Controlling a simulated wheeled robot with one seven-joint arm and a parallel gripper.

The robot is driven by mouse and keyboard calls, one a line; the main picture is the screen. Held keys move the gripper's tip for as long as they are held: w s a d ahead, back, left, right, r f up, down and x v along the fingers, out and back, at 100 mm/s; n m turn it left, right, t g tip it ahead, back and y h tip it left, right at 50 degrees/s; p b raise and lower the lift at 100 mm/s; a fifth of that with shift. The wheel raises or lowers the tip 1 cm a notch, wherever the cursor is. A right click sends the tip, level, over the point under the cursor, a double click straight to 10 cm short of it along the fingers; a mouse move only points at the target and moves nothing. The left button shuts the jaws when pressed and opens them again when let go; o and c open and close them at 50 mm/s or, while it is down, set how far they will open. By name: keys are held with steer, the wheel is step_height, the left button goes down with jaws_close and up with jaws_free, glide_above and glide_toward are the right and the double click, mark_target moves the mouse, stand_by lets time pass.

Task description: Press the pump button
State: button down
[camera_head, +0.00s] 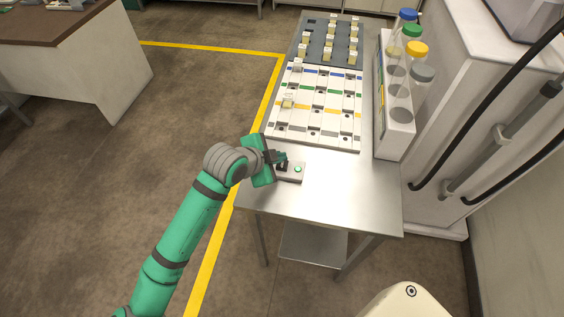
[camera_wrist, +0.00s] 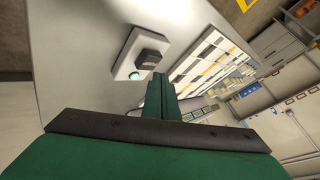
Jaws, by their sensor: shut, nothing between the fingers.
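A small white control box (camera_head: 290,176) lies on the near part of the steel table. It has a round green button (camera_head: 298,169) on its right side and a dark raised part on its left. My gripper (camera_head: 283,161) is shut and empty, just above the dark part's side of the box and partly hiding it. In the wrist view the box (camera_wrist: 124,69), the green button (camera_wrist: 134,75) and the dark part (camera_wrist: 154,50) show ahead of my shut fingers (camera_wrist: 160,84). The fingers look apart from the button. No label is readable on the box.
The steel table (camera_head: 330,195) bears a white slotted board (camera_head: 315,140) behind the box, then a grey rack (camera_head: 340,52) with several small vials. A white holder (camera_head: 395,142) with several colour-capped bottles stands at the right. The table's front is clear.

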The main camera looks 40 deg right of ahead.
mark_target(280, 167)
step_height(280, 167, up, 6)
stand_by(1.0)
stand_by(0.4)
